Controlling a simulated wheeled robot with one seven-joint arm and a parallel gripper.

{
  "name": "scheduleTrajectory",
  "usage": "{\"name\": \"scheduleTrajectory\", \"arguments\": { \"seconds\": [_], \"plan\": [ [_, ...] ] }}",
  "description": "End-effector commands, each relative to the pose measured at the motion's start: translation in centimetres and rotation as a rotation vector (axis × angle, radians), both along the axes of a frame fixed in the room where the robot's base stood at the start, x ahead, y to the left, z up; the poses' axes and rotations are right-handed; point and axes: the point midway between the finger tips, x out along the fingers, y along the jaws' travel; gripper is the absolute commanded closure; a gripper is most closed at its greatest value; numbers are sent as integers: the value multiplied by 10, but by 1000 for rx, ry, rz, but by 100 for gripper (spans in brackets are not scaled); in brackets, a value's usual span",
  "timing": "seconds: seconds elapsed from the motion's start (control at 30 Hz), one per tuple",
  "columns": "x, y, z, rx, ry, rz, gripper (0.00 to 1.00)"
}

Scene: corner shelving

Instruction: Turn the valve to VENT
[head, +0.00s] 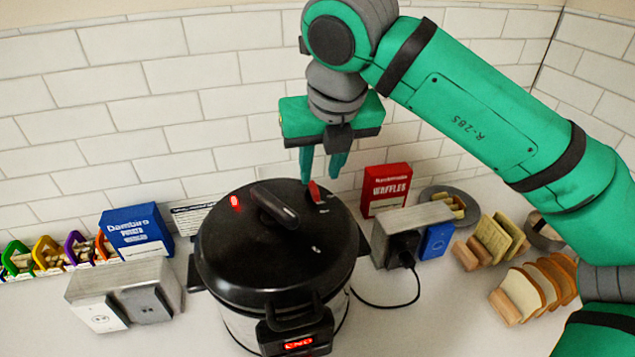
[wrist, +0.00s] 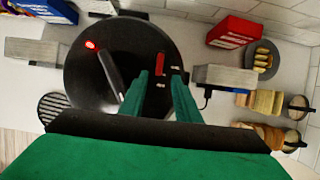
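The pressure cooker (head: 275,255) has a black lid and stands on the counter against the tiled wall. The small red valve (head: 316,192) sits near the back right of the lid; in the wrist view the red valve (wrist: 161,58) shows just beyond and between my fingertips. Small white marks (wrist: 160,85) lie near it, too small to read. The black lid handle (head: 274,207) is to its left. My gripper (head: 321,180) points down above the valve, its two green fingers apart with nothing between them. I cannot tell whether a fingertip touches the valve.
A red light (head: 235,202) glows on the lid's left. A red waffles box (head: 386,188) and a grey outlet block (head: 414,232) with a plugged cord stand at right. Bread racks (head: 535,290) stand far right.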

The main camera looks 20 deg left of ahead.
Motion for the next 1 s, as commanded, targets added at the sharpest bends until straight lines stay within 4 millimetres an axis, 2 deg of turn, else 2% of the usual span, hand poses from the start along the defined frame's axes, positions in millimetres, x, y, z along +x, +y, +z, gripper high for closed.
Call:
{"name": "scheduleTrajectory", "arguments": {
  "seconds": [0.1,0.33,0.5,0.77,0.8,0.9,0.93,1.0],
  "plan": [
    [6,5,-21,2,4,2,70],
    [15,13,-49,0,2,5,70],
    [17,20,-57,0,1,13,70],
    [19,17,-58,0,0,6,70],
    [19,16,-58,0,0,5,73],
    [19,15,-58,1,0,4,97],
    [19,15,-58,1,0,4,100],
    [19,15,-58,1,0,4,100]
  ]
}}
